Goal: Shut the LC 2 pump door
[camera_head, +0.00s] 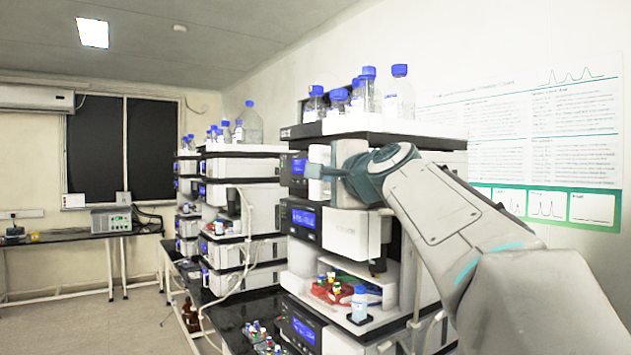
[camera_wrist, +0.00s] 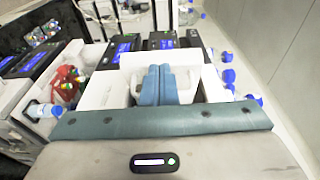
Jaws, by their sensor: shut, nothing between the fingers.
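The nearest instrument stack (camera_head: 355,232) stands right of centre in the head view; I cannot read which LC number it bears. My gripper (camera_head: 316,172) is at the upper front of this stack, beside a white panel (camera_head: 319,154) that may be the pump door. My arm hides much of that module, so I cannot tell how far the door stands open. In the wrist view the blue-grey fingers (camera_wrist: 158,72) are together and empty, over a white module front (camera_wrist: 118,88) with recesses on both sides of them. Contact with the panel cannot be told.
Blue-capped bottles (camera_head: 368,90) stand on top of this stack. Below, an open bay holds a tray of vials (camera_head: 334,290) and a small bottle (camera_head: 359,303). More stacks (camera_head: 240,165) stand behind to the left. The floor (camera_head: 90,325) at left is clear.

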